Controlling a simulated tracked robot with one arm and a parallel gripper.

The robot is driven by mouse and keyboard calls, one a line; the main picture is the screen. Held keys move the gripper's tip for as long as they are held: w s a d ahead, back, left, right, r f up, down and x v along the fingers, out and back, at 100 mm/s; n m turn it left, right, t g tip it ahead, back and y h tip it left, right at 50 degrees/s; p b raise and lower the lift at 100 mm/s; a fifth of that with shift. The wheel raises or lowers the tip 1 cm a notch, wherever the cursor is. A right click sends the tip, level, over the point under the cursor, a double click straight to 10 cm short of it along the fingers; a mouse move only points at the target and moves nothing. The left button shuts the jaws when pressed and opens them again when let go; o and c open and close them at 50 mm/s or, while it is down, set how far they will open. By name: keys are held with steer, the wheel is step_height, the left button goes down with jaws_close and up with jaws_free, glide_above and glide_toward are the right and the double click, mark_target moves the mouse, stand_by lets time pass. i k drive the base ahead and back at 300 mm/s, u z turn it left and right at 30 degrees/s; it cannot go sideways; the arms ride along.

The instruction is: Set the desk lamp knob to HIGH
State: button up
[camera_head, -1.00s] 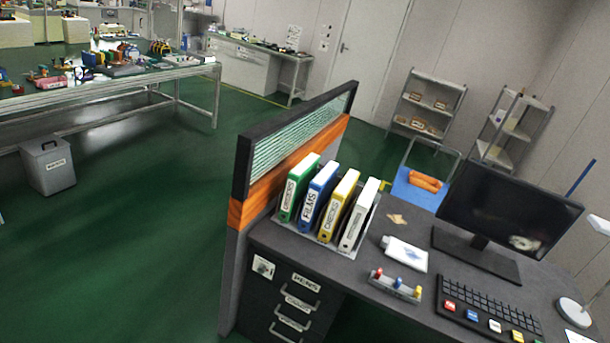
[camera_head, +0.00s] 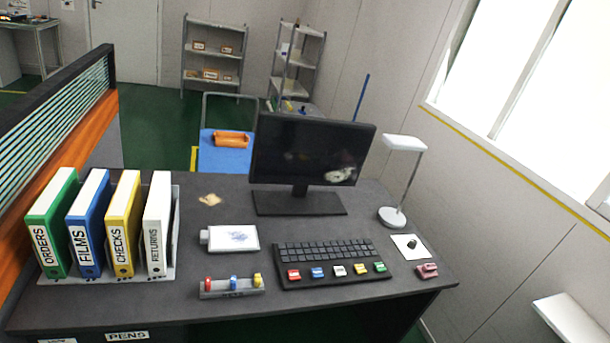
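The desk lamp (camera_head: 404,143) stands at the right rear of the dark desk. It has a flat white head, a thin slanted stem and a round base (camera_head: 392,217). In front of the base lies a white plate with a small black knob (camera_head: 411,244). The knob's setting and any lettering on the plate are too small to read. My gripper is not in view.
The desk (camera_head: 330,221) also holds a monitor (camera_head: 310,152), a keyboard (camera_head: 330,258), a pink block (camera_head: 427,270), a small rack (camera_head: 231,287) and several binders (camera_head: 125,225). A partition (camera_head: 60,150) borders the left. A white ledge (camera_head: 572,322) is at lower right.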

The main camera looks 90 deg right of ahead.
mark_target(412, 245)
steer(key=z, duration=0.5)
steer(key=i, duration=0.1)
steer(key=z, duration=2.25)
steer(key=k, duration=0.4)
steer(key=z, duration=0.5)
steer(key=i, duration=0.5)
steer(key=u, duration=0.15)
